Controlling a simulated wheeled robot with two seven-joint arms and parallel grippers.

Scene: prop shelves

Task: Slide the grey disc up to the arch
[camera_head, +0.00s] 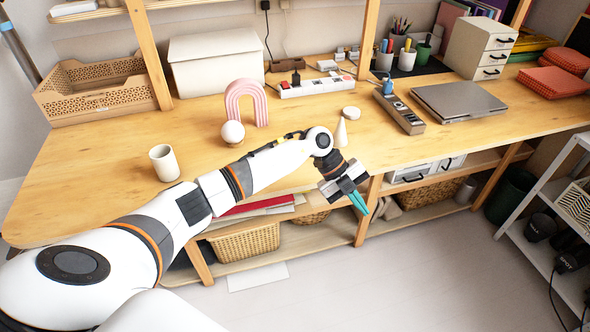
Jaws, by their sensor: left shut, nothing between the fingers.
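The pink ribbed arch (232,98) stands upright on the wooden desk, left of the middle. A small pale grey disc (351,112) lies flat on the desk to the right of the arch, with a clear gap between them. My left gripper (361,203) has teal fingertips, closed together and empty. It points down past the desk's front edge, nearer to me than the disc and apart from it. My right gripper does not show.
A white ball (232,132) stands in front of the arch. A pale cone (341,134) stands just in front of the disc, and a white cup (164,163) is at the left. A power strip (315,86) lies behind, and a long tray (399,112) lies right of the disc.

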